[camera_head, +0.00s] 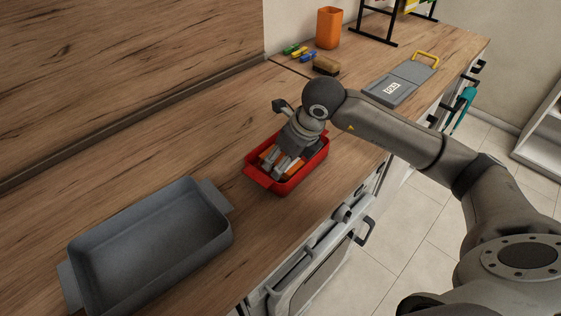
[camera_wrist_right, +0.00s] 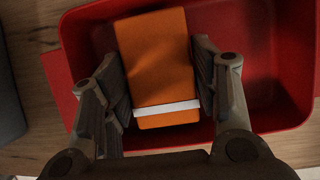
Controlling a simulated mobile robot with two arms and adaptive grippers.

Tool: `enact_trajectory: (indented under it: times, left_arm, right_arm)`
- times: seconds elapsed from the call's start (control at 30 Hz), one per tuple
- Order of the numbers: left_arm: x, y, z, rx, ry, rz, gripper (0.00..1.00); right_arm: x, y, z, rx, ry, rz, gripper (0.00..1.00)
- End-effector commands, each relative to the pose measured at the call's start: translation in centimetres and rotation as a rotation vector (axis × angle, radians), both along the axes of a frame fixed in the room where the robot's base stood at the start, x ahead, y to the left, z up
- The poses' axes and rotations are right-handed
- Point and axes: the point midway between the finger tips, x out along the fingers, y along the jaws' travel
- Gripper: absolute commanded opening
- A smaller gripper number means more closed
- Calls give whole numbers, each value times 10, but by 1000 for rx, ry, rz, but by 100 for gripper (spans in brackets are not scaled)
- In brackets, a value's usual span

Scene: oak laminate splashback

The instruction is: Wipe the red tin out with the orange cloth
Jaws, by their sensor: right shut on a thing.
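The red tin (camera_head: 262,180) stands on the wooden counter in the middle of the head view. It fills much of the right wrist view (camera_wrist_right: 285,60). My right gripper (camera_head: 281,166) reaches down into the tin from above. In the right wrist view its fingers (camera_wrist_right: 160,85) are shut on the orange cloth (camera_wrist_right: 155,50), a folded block with a white band near one end. The cloth is inside the tin's outline; whether it touches the floor of the tin I cannot tell. In the head view only bits of orange show around the fingers. My left gripper is not in view.
A large grey tin (camera_head: 150,245) stands to the left on the counter. Behind the red tin are a brush (camera_head: 326,66), coloured pens or clips (camera_head: 300,52) and an orange cup (camera_head: 328,28). A grey board with a yellow handle (camera_head: 400,82) lies to the right.

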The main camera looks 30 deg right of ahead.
Motion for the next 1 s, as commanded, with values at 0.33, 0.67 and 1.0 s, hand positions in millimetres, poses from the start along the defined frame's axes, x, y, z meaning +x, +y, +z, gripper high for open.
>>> enact_trajectory:
  times: [0.33,0.67,1.0]
  left_arm:
    - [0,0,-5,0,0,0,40]
    - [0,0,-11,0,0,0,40]
    - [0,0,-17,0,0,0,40]
  right_arm:
    - [5,-10,0,-1,-2,-2,36]
    - [10,-23,0,0,-2,0,36]
    - [16,-37,-2,0,-1,-2,36]
